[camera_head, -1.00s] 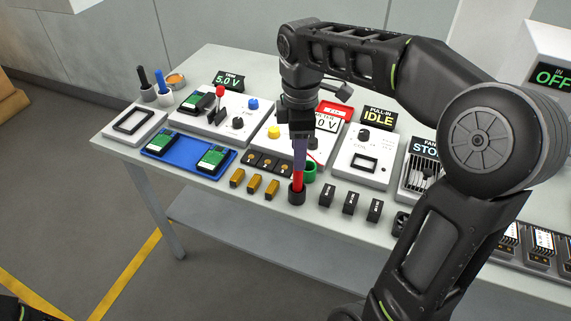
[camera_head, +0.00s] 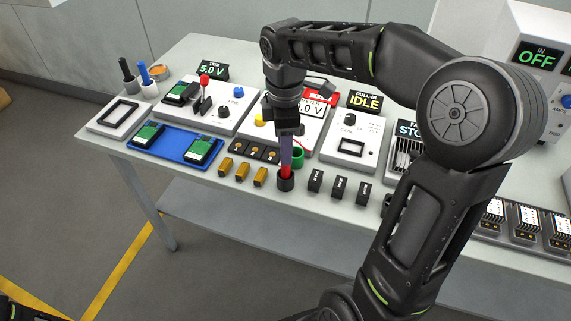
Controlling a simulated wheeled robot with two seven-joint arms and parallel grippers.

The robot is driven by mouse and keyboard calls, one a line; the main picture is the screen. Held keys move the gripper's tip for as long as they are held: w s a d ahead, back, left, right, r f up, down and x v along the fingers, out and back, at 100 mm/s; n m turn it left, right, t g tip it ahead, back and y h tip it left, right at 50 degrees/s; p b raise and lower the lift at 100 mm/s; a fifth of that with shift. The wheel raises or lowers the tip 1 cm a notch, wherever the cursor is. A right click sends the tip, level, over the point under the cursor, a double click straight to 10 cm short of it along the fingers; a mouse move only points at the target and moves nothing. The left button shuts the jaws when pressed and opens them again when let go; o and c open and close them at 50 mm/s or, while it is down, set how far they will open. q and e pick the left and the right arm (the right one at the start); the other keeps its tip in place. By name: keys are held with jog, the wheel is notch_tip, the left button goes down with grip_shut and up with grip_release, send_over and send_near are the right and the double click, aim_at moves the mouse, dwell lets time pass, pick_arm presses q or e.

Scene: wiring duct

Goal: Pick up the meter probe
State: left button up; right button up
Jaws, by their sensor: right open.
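The red meter probe (camera_head: 286,172) stands upright in a small black holder (camera_head: 286,184) near the front edge of the table. My right gripper (camera_head: 286,160) points straight down over it, with its greyish fingers at the probe's upper part. The fingers hide most of that part. The right gripper is open, and I cannot tell whether its fingers touch the probe. My left gripper is not in view; only a dark piece of my body shows in the bottom left corner.
A green cup (camera_head: 297,158) stands close behind the holder. Small black blocks (camera_head: 315,181) are to its right and yellow-brown parts (camera_head: 260,177) to its left. A blue tray (camera_head: 176,139) and the meter panel (camera_head: 310,125) are further back. The floor in front is clear.

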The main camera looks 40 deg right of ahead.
aim_at(286, 169)
jog(key=f, duration=0.4)
jog(key=shift+s+a+f+p, duration=0.15)
jog(key=shift+s+p, duration=0.15)
jog(key=shift+s, duration=0.05)
jog(key=shift+w+f, duration=0.1)
jog(key=shift+f, duration=0.3)
jog(key=shift+c, duration=0.6)
grip_shut()
